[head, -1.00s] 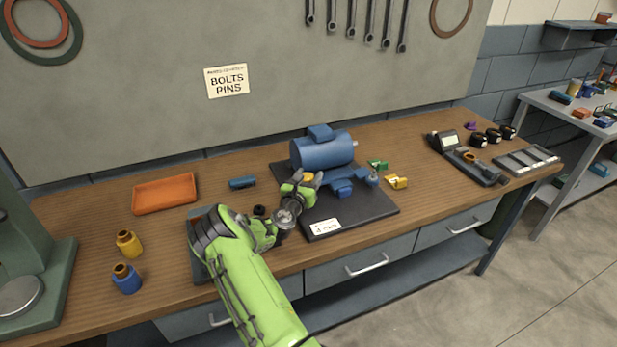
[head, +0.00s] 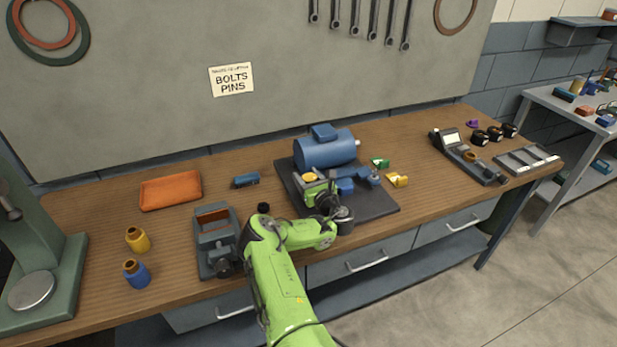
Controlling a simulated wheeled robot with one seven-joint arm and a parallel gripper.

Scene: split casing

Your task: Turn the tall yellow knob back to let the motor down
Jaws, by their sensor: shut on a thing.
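The blue motor (head: 318,153) lies on its side at the back of a dark base plate (head: 372,208) on the bench. The yellow knob (head: 308,177) shows as a small yellow top in front of the motor's left end. My gripper (head: 311,184) is shut on the knob, and its fingers hide most of it. My wrist now lies to the front right of the knob, over the plate. A blue bracket-like part (head: 356,182) sits on the plate in front of the motor; my gripper partly covers its left side.
A grey vise-like tool (head: 216,240) stands left of my arm. Green (head: 380,162) and yellow (head: 398,180) pieces lie right of the motor.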

